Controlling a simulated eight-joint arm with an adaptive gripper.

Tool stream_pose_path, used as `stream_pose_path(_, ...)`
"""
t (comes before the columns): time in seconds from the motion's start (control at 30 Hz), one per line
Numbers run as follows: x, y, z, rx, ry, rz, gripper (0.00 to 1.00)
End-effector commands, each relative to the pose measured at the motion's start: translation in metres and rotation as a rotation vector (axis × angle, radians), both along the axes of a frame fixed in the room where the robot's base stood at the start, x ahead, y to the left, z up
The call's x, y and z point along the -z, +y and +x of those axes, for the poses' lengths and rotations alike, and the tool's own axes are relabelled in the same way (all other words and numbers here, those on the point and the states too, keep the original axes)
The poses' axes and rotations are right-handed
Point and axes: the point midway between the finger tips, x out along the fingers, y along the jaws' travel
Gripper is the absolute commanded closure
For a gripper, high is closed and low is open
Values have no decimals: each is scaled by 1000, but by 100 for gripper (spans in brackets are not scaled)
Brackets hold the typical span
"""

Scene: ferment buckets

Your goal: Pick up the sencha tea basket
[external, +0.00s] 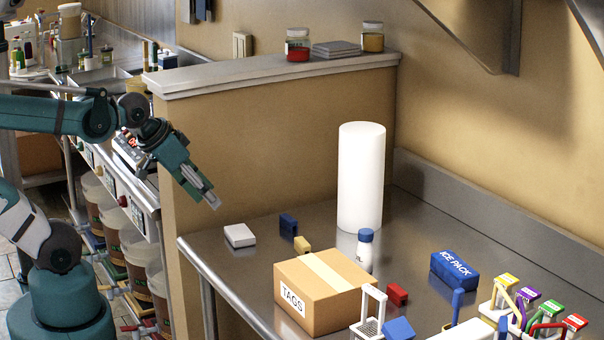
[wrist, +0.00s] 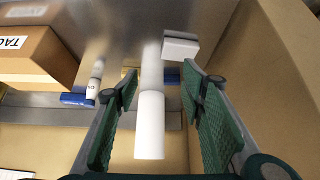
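A small mesh basket with a tall white handle (external: 370,312) stands at the front of the steel table, right of the TAGS box, in the external view. A blue piece (external: 398,329) sits beside it. I cannot read any sencha label, so I cannot tell if this is the sencha tea basket. My gripper (external: 209,198) is above the table's left end, well away from the basket. In the wrist view my gripper (wrist: 160,82) has its green fingers wide apart, with nothing held. The basket does not show clearly in the wrist view.
A cardboard TAGS box (external: 318,290) stands between my gripper and the basket. A tall white cylinder (external: 361,178) stands behind; it shows beyond the fingers in the wrist view (wrist: 150,128). A blue ice pack (external: 455,270) and a rack with colored tags (external: 525,305) are right. A white block (external: 239,235) lies left.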

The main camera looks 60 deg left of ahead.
Motion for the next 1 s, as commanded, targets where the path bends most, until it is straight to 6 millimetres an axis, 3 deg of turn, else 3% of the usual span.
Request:
stream_pose_path(0.43, 0, 0, 0, 0, 0, 0, 60)
stream_pose_path(0.53, 0, 0, 0, 0, 0, 0, 72)
stream_pose_path(1.0, -3, -4, 3, 14, 4, 3, 73)
